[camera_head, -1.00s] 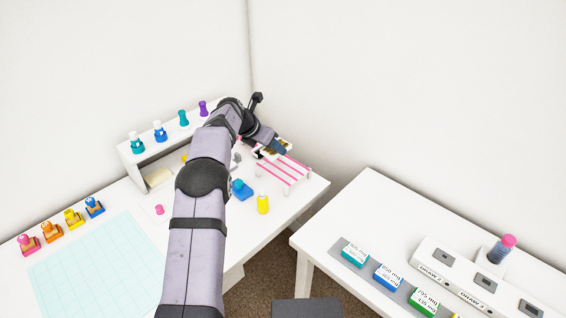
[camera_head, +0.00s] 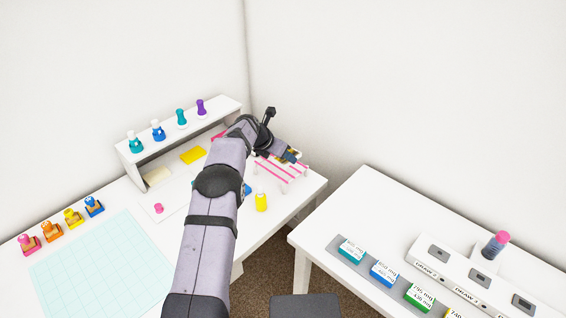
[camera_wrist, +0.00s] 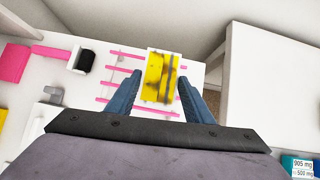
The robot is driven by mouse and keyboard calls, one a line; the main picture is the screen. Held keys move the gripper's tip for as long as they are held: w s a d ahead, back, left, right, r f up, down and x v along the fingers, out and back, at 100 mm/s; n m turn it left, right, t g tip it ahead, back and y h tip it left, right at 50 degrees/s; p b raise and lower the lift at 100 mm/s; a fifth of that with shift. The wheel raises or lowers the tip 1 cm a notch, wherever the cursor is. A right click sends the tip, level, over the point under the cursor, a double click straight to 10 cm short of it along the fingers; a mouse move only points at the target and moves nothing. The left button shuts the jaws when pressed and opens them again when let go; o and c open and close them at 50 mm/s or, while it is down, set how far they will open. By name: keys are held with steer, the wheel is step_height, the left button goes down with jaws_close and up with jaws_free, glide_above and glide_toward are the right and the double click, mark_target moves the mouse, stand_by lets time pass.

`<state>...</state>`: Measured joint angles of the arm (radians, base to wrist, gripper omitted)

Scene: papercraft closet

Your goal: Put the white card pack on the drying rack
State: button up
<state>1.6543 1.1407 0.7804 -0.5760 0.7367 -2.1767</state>
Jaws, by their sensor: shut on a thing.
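The card pack (camera_wrist: 161,70) shows a yellow and dark patterned face with a white edge. My gripper (camera_wrist: 160,78) is shut on it, with one blue-grey finger on each side. The drying rack (camera_head: 273,173) has pink bars on white posts at the right end of the left table. In the wrist view, the rack's pink bars (camera_wrist: 115,84) pass left of and behind the pack. In the head view, my gripper (camera_head: 288,155) is at the rack's far right part and hides most of the pack. I cannot tell whether the pack touches the bars.
A shelf (camera_head: 225,106) with several stampers stands behind, left of my arm. A second table (camera_head: 345,215) with colored boxes is at the right, across a gap.

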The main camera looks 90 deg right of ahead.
mark_target(280, 161)
steer(key=shift+f+p, duration=0.35)
steer(key=shift+f, duration=1.55)
steer(key=shift+f, duration=0.15)
steer(key=o, duration=1)
steer(key=shift+o, duration=0.2)
steer(key=shift+w+r, duration=0.1)
steer(key=shift+r, duration=0.2)
steer(key=b+v, duration=0.2)
steer(key=v, duration=0.9)
steer(key=shift+w+a+r, duration=0.15)
steer(key=shift+a+r, duration=0.1)
steer(key=shift+r, duration=0.05)
